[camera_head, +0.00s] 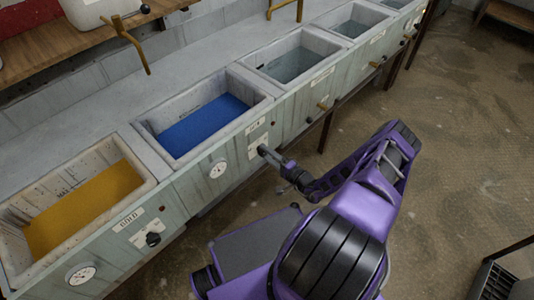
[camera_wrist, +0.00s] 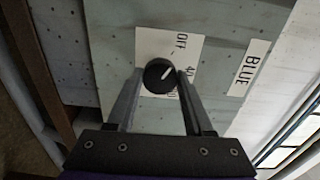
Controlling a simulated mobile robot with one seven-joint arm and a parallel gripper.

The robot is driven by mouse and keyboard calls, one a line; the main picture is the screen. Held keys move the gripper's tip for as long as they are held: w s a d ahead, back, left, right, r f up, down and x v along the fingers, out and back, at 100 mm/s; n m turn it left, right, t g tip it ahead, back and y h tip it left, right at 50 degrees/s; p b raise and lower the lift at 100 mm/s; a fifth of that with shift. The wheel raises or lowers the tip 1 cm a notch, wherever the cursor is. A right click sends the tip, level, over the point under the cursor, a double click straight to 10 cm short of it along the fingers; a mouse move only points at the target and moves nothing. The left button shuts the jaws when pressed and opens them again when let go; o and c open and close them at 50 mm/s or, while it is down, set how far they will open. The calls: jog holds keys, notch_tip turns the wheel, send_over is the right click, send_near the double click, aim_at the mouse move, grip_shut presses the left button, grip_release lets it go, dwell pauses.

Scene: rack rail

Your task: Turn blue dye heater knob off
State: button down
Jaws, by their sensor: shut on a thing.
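The blue dye heater knob (camera_wrist: 160,75) is a round black knob with a white pointer line, on a white dial plate (camera_wrist: 150,45) marked OFF and 40. A label reading BLUE (camera_wrist: 248,68) is beside it. My gripper (camera_wrist: 157,78) is shut on the knob, one finger on each side. The white line slants up toward the right, roughly toward the OFF word. In the head view my gripper (camera_head: 266,152) reaches the front panel below the vat of blue dye (camera_head: 205,124). The knob is hidden there by my gripper.
A vat of yellow dye (camera_head: 85,208) with its own black knob (camera_head: 153,239) is at the left. Round gauges (camera_head: 217,168) sit on the panel. More basins (camera_head: 292,62) and brass taps (camera_head: 372,64) run to the right.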

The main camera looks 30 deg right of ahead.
jog(key=shift+c, duration=1.4)
grip_release()
jog(key=shift+s, duration=0.1)
jog(key=v, duration=1.7)
jog(key=shift+s, duration=0.1)
